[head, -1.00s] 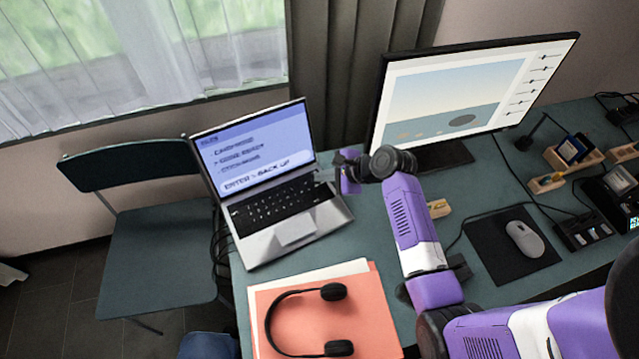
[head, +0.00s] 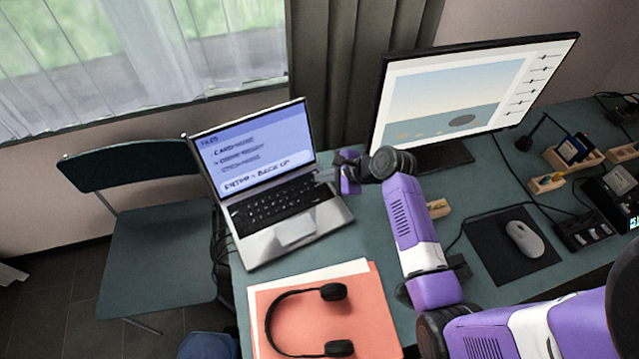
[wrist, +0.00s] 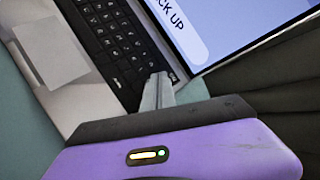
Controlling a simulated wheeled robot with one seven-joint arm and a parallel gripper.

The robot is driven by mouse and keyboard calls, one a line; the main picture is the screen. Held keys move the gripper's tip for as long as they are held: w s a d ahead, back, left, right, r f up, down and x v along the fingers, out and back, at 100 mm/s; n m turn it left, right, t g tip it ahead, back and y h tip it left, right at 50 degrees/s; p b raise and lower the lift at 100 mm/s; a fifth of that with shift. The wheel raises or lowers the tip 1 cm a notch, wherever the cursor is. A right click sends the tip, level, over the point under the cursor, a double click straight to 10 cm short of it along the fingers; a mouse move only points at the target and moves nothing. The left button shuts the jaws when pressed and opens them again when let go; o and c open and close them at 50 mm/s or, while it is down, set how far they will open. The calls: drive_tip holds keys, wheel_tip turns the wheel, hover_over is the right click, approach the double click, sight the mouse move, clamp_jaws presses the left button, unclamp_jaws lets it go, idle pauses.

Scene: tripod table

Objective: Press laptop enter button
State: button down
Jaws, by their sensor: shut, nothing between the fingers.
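The open laptop (head: 285,240) sits at the left end of the desk, its screen (head: 254,150) lit with a list and a bar reading "ENTER > BACK UP". Its black keyboard (head: 278,202) also shows in the wrist view (wrist: 112,40). My gripper (head: 318,177) is at the right edge of the keyboard, near the screen hinge. In the wrist view my gripper's fingers (wrist: 158,88) are shut and empty, with their tips over the keys at the keyboard's right side. The tips hide the keys under them. I cannot tell whether they touch or which key is the enter button.
A monitor (head: 470,90) stands right of the laptop, close to my arm. Black headphones (head: 275,315) lie on an orange folder (head: 375,310) in front. A mouse (head: 524,239) on a dark pad (head: 490,250) is at the right. A chair (head: 160,260) stands left.

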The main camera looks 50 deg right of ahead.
sight(323, 186)
drive_tip(key=shift+f, duration=0.3)
drive_tip(key=shift+f, duration=0.3)
idle(0.5)
drive_tip(key=shift+r, duration=0.15)
drive_tip(key=shift+r+p, duration=0.6)
drive_tip(key=shift+p, duration=0.4)
wheel_tip(323, 186, up, 5)
drive_tip(key=p, duration=0.5)
drive_tip(key=shift+p, duration=0.3)
idle(0.5)
